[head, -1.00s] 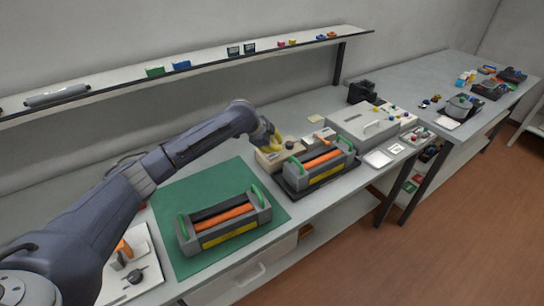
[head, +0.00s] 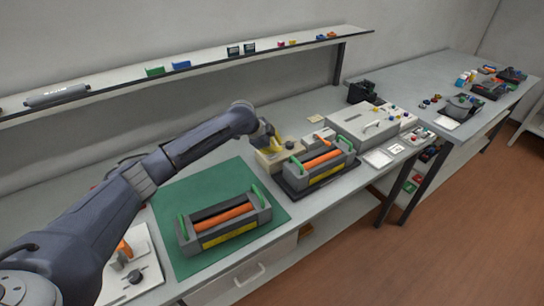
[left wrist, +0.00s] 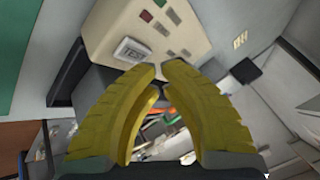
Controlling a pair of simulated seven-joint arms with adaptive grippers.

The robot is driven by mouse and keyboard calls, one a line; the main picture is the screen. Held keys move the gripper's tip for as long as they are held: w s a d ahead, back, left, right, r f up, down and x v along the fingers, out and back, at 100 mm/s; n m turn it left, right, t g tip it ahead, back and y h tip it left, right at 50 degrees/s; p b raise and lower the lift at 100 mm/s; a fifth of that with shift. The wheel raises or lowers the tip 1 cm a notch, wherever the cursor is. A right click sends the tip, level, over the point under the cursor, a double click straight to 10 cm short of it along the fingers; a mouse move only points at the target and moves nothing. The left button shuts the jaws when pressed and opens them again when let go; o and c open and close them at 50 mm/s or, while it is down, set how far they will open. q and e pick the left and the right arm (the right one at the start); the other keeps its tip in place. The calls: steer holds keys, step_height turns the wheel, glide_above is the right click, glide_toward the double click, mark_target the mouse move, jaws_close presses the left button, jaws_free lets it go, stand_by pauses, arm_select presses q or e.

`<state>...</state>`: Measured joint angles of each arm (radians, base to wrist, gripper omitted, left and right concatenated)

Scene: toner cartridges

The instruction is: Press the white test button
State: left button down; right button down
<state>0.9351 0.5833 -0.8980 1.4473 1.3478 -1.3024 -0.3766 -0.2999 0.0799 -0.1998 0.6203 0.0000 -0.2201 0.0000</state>
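The white test button (left wrist: 131,50), marked TEST, sits near the edge of a beige tester box (left wrist: 150,25) in the left wrist view. In the head view the box (head: 268,161) stands beside the black tray, partly hidden by my left gripper (head: 272,143). My left gripper's yellow fingers (left wrist: 159,66) have a narrow gap between their tips and hold nothing. In the left wrist view the tips appear just below and right of the button, with no visible contact. My right gripper is in neither view.
A cartridge with green handles (head: 322,160) sits in the black tray close beside the box. Another cartridge (head: 224,224) lies on the green mat (head: 175,258). A grey-white case (head: 362,125) stands to the right. A long shelf (head: 215,62) runs above the bench.

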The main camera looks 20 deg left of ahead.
mark_target(276, 154)
arm_select(q)
steer(key=shift+f, duration=0.85)
stand_by(1.6)
steer(key=shift+r, duration=0.85)
steer(key=shift+r, duration=2.5)
